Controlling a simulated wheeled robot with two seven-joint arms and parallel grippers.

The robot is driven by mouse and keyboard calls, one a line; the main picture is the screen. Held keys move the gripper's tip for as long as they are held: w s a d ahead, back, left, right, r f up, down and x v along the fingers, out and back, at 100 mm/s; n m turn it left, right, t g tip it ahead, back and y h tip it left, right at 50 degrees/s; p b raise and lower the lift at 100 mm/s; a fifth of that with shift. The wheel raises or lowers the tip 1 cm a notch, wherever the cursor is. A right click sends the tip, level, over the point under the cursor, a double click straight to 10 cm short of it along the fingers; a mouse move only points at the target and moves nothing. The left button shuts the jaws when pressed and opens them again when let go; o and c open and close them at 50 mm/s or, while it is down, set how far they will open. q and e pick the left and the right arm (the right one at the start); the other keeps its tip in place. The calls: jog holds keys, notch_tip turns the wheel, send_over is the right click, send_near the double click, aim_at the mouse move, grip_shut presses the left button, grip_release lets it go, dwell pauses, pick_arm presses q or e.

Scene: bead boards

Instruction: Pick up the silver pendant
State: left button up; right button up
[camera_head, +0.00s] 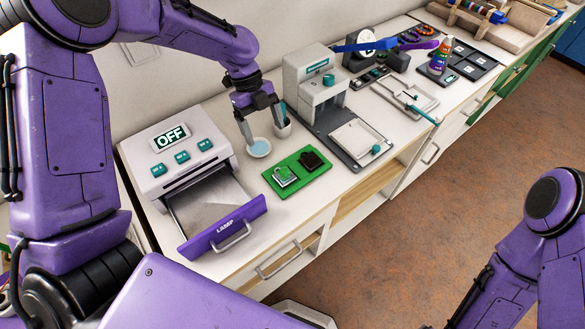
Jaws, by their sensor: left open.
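A green board (302,187) lies on the white counter. On it sits a small silver piece with a green middle (284,176), which looks like the silver pendant. A dark piece (311,160) of similar size sits beside it on the board. My left gripper (265,130) points down behind the board, apart from it. Its fingers are spread, with nothing seen held between them. My right gripper is out of view.
More tools and boards line the counter further back.

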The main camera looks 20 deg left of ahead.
aim_at(277, 169)
pick_arm(q)
jog(key=x, duration=0.3)
jog(key=p+x, duration=0.1)
jog(key=x, duration=0.3)
jog(key=p+x, duration=0.1)
jog(key=x, duration=0.2)
jog(key=shift+a+f, duration=0.2)
jog(key=shift+f, duration=0.3)
jog(key=shift+w+d+f, duration=0.1)
jog(key=shift+f, duration=0.25)
jog(key=shift+c, duration=0.3)
jog(key=c, duration=1.1)
jog(key=shift+o, duration=0.2)
jog(key=shift+r, duration=0.1)
